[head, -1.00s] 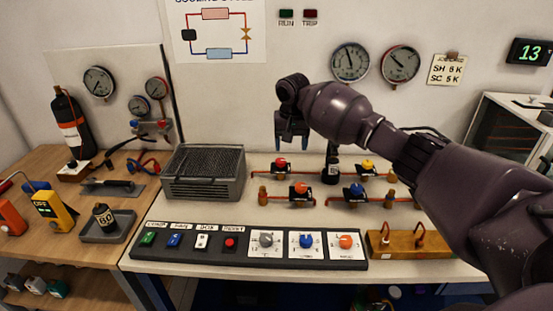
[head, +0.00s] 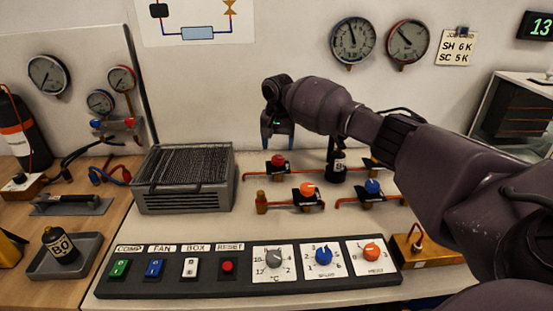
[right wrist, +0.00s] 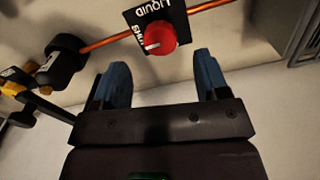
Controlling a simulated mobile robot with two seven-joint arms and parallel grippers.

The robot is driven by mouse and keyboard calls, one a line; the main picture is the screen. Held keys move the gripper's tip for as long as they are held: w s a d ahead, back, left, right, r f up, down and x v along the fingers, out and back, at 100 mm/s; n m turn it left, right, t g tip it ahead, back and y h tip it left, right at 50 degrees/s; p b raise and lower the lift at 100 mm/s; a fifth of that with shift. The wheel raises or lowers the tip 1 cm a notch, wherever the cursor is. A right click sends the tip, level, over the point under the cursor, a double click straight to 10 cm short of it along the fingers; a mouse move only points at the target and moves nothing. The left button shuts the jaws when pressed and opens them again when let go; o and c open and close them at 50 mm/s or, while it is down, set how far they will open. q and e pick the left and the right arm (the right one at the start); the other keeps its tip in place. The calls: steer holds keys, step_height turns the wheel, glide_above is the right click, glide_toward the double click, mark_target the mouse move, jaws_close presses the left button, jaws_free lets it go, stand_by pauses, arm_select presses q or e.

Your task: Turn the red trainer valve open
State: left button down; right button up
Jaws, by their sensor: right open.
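The red trainer valve (head: 278,160) has a round red knob on a dark plate, in the back row of valves on the pale bench. In the right wrist view its red knob (right wrist: 160,38) has a white mark, and the plate reads "LIQUID". My right gripper (head: 278,138) is open and empty, pointing down just above the red knob. In the right wrist view its blue fingers (right wrist: 161,75) are spread, with the knob ahead of the gap between them and apart from both. My left gripper is not in view.
An orange valve (head: 307,189) and a blue valve (head: 372,187) stand in front on copper pipes. A dark bottle (head: 337,166) stands right of the red valve. A grey finned box (head: 184,178) is to the left. A control panel (head: 205,283) lines the front edge.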

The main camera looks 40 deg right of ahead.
mark_target(278, 158)
steer(key=shift+f+b, duration=0.45)
steer(key=shift+f, duration=2.25)
steer(key=c, duration=0.9)
